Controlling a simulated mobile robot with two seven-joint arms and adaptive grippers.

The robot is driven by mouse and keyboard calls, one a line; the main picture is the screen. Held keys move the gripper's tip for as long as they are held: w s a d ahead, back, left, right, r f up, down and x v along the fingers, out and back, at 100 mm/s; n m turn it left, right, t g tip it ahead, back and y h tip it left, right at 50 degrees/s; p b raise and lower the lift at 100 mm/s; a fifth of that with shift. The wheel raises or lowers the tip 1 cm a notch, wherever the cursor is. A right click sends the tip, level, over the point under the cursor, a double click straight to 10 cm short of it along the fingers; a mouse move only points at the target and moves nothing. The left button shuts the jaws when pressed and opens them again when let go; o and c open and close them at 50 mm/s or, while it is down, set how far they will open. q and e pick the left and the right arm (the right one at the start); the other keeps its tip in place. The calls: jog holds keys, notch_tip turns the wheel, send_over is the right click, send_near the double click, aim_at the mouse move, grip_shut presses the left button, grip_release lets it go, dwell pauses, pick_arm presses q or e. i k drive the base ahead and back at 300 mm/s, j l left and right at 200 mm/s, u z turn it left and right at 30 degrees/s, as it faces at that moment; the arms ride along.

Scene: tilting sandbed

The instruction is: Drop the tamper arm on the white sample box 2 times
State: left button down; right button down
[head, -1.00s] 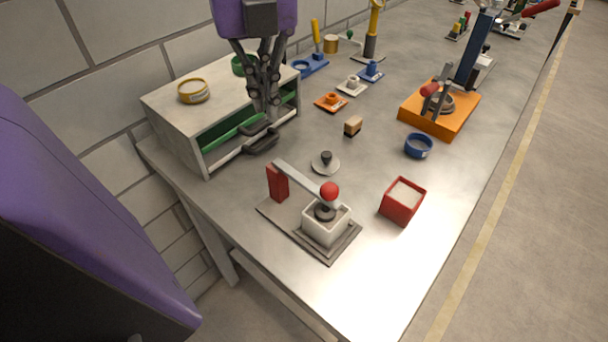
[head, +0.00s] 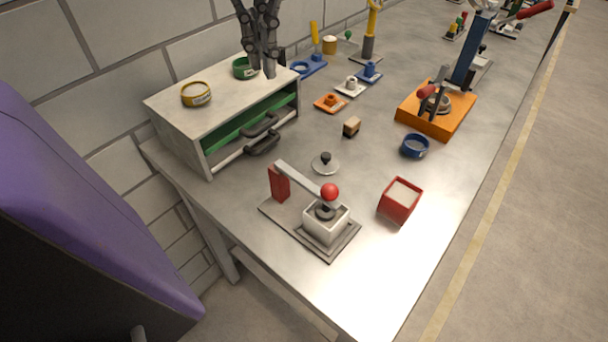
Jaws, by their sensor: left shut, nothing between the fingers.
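The tamper arm (head: 302,178) is a grey bar hinged on a red post (head: 279,183), with a red ball knob (head: 330,191) at its free end. The arm is lowered, and its dark round foot rests in or on top of the white sample box (head: 325,227), which stands on a grey base plate (head: 285,224). My left gripper (head: 262,74) is shut and empty, up by the grey cabinet, well behind and left of the tamper. My right gripper is not in view.
The grey cabinet (head: 165,125) has dark handles at its front and yellow and green rings on top. A red box (head: 400,201) stands right of the tamper, with a blue ring (head: 415,145) behind it. A small metal lid (head: 325,164) lies behind the tamper. The table's front is clear.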

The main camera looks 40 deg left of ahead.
aim_at(326, 210)
jog(key=k+l, duration=1.6)
jog(key=l, duration=0.2)
